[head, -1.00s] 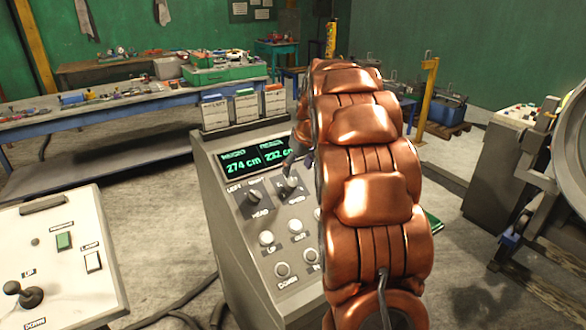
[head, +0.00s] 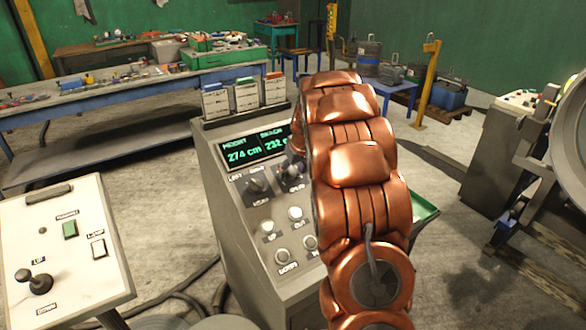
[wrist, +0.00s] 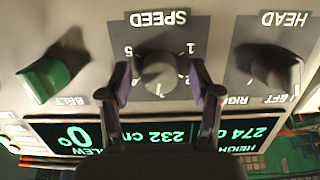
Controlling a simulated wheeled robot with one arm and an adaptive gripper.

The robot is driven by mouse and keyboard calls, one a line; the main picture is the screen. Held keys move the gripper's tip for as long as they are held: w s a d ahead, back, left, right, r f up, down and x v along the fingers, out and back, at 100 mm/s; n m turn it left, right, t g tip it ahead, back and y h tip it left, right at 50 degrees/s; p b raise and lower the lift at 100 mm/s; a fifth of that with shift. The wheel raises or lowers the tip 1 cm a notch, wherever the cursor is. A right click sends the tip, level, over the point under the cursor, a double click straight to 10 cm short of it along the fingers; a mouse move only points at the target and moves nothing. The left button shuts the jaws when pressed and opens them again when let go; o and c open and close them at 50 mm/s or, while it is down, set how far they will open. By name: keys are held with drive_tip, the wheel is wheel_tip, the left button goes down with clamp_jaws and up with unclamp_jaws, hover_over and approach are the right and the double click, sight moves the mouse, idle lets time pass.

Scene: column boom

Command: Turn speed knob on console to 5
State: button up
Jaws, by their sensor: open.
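The speed knob (wrist: 160,72) is a round grey knob on a dark plate, under an upside-down SPEED label in the wrist view. The 5 is on its left and the 1 on its right. A small light mark shows at its lower edge; I cannot tell whether it is a pointer or a numeral. My gripper (wrist: 162,84) is open, with one dark finger on each side of the knob. Contact is not clear. In the head view the speed knob (head: 291,171) sits on the console (head: 236,240), and my copper-coloured arm hides most of the gripper.
The head knob (wrist: 276,68) and the green belt knob (wrist: 52,78) flank it. The display (head: 252,149) reads 274 cm and 232 cm. A white joystick panel (head: 88,262) stands left.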

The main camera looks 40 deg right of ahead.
drive_tip(key=c, duration=1.1)
drive_tip(key=shift+c, duration=0.2)
drive_tip(key=shift+m, duration=0.3)
